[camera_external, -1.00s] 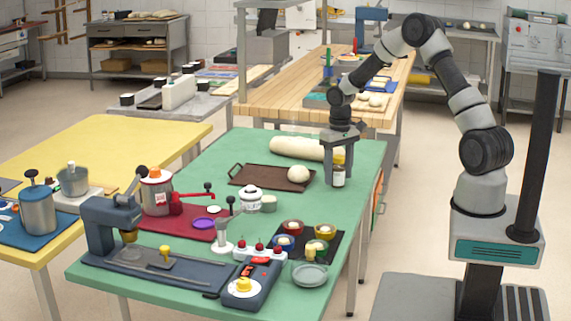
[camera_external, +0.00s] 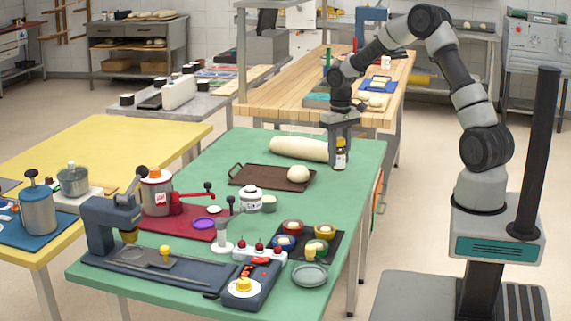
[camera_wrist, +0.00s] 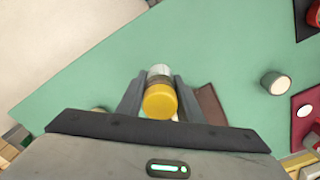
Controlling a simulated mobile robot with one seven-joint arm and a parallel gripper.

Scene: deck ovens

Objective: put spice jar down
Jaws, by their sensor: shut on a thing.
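The spice jar (camera_external: 340,162) has a yellow cap and a pale label. My gripper (camera_external: 340,152) points down and is shut on it, with a finger on each side. The jar is upright at the right part of the green table (camera_external: 345,205), beside the right end of the long dough roll. I cannot tell whether its base touches the table. In the wrist view the yellow cap (camera_wrist: 160,101) shows between the fingers (camera_wrist: 155,92), with the clear-grey body beyond it.
A dark brown tray (camera_external: 250,181) with a dough ball (camera_external: 298,174) lies left of the jar. The long dough roll (camera_external: 295,148) lies behind the tray. A black mat (camera_external: 338,238) with several small bowls is nearer the front. Green table to the jar's front right is bare.

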